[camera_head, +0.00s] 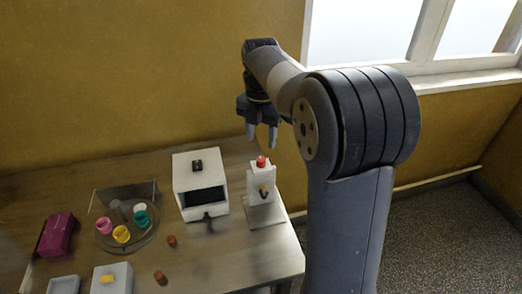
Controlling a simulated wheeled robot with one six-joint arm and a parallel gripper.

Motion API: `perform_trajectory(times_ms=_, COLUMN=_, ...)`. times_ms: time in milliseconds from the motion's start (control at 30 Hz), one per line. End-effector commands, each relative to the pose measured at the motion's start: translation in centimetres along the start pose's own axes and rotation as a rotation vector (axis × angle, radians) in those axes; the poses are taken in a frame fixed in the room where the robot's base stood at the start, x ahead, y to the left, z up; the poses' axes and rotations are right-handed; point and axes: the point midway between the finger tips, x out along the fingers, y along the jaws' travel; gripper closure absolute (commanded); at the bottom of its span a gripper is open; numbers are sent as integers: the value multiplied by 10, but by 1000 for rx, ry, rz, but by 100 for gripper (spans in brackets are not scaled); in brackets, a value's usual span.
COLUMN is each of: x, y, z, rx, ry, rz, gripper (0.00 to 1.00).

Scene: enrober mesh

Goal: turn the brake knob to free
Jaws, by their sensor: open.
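My gripper (261,136) hangs fingers down with its jaws apart and nothing between them, above the back right of the table. Several control-like parts are in view, and I cannot tell which one is the brake knob. A yellow knob (107,279) sits on a light grey box (120,273) at the front edge of the picture. A small black part (197,166) is on top of a white box (188,180). A slim white post (256,178) carries a red cap (261,161) and a yellow and black part (264,191) on its front. No markings are readable.
A clear round plate (127,243) holds pink, yellow, teal and white cups. A magenta block (58,235) lies at left. Brown pieces (171,240) (160,277) lie on the wooden table (240,262). A grey tray (65,285) is at front left. The table's right edge drops to the floor.

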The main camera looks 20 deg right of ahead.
Motion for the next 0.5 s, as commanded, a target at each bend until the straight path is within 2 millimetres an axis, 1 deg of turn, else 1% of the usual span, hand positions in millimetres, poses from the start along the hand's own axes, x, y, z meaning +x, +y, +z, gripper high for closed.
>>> perform_trajectory(times_ms=33, x=-9, y=0, z=0, rx=0, ry=-2, rz=2, gripper=53)
perform_trajectory(times_ms=100, x=-19, y=0, z=0, rx=0, ry=-1, rz=1, gripper=53)
perform_trajectory(times_ms=200, x=-29, y=0, z=0, rx=0, ry=-1, rz=1, gripper=53)
perform_trajectory(times_ms=300, x=-35, y=0, z=0, rx=0, ry=0, rz=0, gripper=53)
perform_trajectory(times_ms=500, x=-36, y=0, z=0, rx=0, ry=1, rz=-1, gripper=53)
